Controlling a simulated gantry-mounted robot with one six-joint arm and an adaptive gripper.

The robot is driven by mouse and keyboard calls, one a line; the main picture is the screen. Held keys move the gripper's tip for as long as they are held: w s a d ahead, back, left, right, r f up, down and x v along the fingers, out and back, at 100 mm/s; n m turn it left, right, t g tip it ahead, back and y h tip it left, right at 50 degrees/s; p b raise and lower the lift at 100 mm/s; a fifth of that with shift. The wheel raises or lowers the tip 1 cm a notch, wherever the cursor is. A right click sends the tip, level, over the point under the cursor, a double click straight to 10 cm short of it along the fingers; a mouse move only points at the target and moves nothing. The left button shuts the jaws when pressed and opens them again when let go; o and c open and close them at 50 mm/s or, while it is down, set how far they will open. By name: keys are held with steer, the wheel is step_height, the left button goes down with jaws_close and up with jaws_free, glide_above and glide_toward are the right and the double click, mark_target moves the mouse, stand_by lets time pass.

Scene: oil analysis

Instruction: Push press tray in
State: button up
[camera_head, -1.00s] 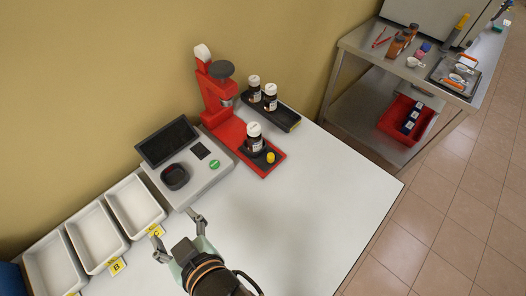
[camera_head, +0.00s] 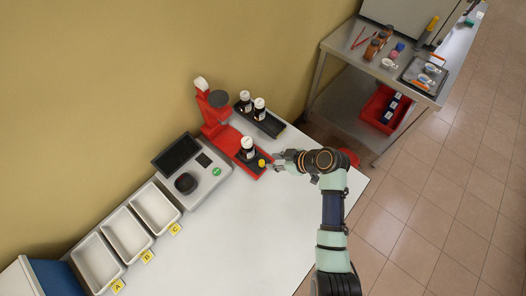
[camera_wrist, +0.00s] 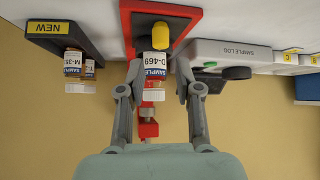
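The red press (camera_head: 214,124) stands on the white table near the wall. Its black tray (camera_head: 257,156) lies on the red base, with a yellow knob (camera_head: 262,163) at the front end. A dark sample bottle (camera_head: 248,151) with a white cap stands upright on the tray; its D-469 label (camera_wrist: 155,65) shows in the wrist view. My gripper (camera_head: 277,159) is low, just to the right of the knob. In the wrist view my gripper (camera_wrist: 160,70) has its fingers apart, with nothing held between them. The knob (camera_wrist: 159,35) shows beyond the fingertips; contact cannot be told.
A black rack marked NEW (camera_head: 262,122) holds two bottles behind the press. A scale (camera_head: 195,178) and trays (camera_head: 155,208) marked A, B and C stand to the left. The front of the table (camera_head: 240,235) is clear. A metal cart (camera_head: 385,85) stands at the back right.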

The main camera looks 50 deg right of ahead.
mark_target(262, 162)
steer(key=shift+w+a+f, duration=0.1)
steer(key=shift+w+f, duration=0.1)
steer(key=shift+f, duration=0.25)
steer(key=b+x, duration=0.1)
steer(key=x, duration=0.6)
steer(key=shift+w+b, duration=0.1)
steer(key=shift+b, duration=0.2)
steer(key=shift+c, duration=0.3)
jaws_close()
